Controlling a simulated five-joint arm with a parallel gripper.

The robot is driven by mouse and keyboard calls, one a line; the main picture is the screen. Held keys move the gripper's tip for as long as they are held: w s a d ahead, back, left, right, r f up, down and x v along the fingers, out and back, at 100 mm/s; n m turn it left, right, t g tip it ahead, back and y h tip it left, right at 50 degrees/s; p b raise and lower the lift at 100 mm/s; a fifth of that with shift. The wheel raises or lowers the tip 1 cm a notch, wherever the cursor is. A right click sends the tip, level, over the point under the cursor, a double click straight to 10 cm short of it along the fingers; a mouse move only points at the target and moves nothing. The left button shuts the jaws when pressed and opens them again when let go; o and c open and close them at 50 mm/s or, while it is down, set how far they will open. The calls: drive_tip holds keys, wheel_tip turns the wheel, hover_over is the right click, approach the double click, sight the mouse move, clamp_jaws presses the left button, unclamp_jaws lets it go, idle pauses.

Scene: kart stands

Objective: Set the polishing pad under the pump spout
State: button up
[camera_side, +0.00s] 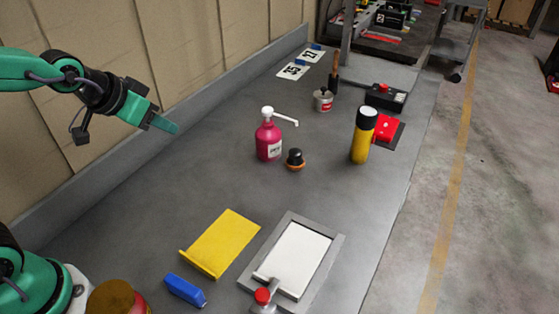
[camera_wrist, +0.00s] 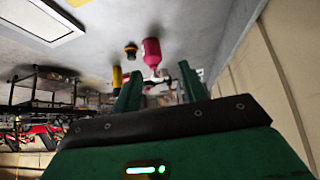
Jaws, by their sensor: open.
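The polishing pad (camera_side: 295,160), a black knob on an orange base, stands upright on the grey bench. It is just right of the magenta pump bottle (camera_side: 268,142), with a small gap or contact I cannot tell. The bottle's white spout (camera_side: 285,119) reaches right, and in the side view its tip is above the pad. The wrist view also shows the pad (camera_wrist: 130,49) beside the bottle (camera_wrist: 151,50). My gripper (camera_side: 168,126) is open and empty, raised at the left, well away from both. Its two fingers (camera_wrist: 160,90) show in the wrist view.
A tin (camera_side: 323,101) stands behind. A yellow sheet (camera_side: 222,243), blue block (camera_side: 186,290) and framed white panel (camera_side: 300,255) lie in front. The bench's middle left is clear.

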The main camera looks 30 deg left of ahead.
drive_tip(key=s+a+r+n+g, duration=0.1)
drive_tip(key=s+a+r+g, duration=0.1)
drive_tip(key=s, duration=1)
drive_tip(key=shift+a+y, duration=0.4)
drive_tip(key=shift+a, duration=0.35)
